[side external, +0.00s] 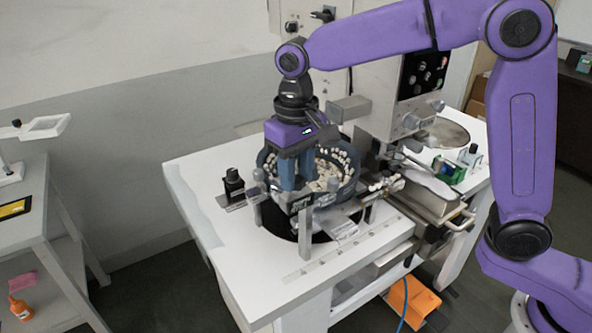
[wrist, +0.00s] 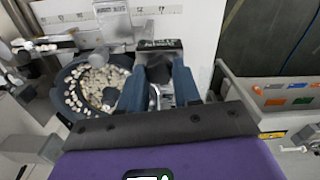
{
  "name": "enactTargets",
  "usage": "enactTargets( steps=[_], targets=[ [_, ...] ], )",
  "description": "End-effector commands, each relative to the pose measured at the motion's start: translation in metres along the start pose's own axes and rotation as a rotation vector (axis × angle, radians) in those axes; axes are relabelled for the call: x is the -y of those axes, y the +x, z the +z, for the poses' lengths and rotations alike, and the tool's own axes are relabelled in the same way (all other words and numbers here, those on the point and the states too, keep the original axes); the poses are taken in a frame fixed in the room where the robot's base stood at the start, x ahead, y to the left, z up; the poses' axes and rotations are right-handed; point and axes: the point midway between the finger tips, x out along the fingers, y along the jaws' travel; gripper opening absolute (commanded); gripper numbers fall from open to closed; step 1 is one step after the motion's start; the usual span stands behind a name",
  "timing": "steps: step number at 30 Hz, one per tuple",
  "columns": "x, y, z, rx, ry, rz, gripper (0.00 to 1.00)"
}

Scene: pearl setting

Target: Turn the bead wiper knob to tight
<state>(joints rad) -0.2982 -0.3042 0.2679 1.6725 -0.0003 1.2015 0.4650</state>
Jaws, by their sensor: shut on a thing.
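My gripper (side external: 296,186) points down at the near left rim of a round dark bowl (side external: 263,160) of pale beads. Its blue fingers are shut on the bead wiper knob, which they mostly hide in the side view. In the wrist view my gripper (wrist: 158,72) has a small grey metal part, seemingly the knob (wrist: 154,98), between its fingers. A dark plate with light lettering (wrist: 159,44) lies just beyond the fingertips. The lettering is too small to read, and I cannot tell the knob's setting.
The bowl stands on a white machine table (side external: 200,178). A small black knob (side external: 233,182) stands left of the bowl. A metal post (side external: 305,230) rises in front. A metal tray (side external: 437,200) and a green item (side external: 448,170) are at right.

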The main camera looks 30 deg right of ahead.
Motion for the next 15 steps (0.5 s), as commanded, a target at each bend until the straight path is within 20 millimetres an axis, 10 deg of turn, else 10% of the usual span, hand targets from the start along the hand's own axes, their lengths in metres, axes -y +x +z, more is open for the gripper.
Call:
enactTargets(
  steps=[15],
  targets=[
    [0.0, -0.0018, 0.0002, -0.002, 0.152, -0.001, 0.02]
  ],
)
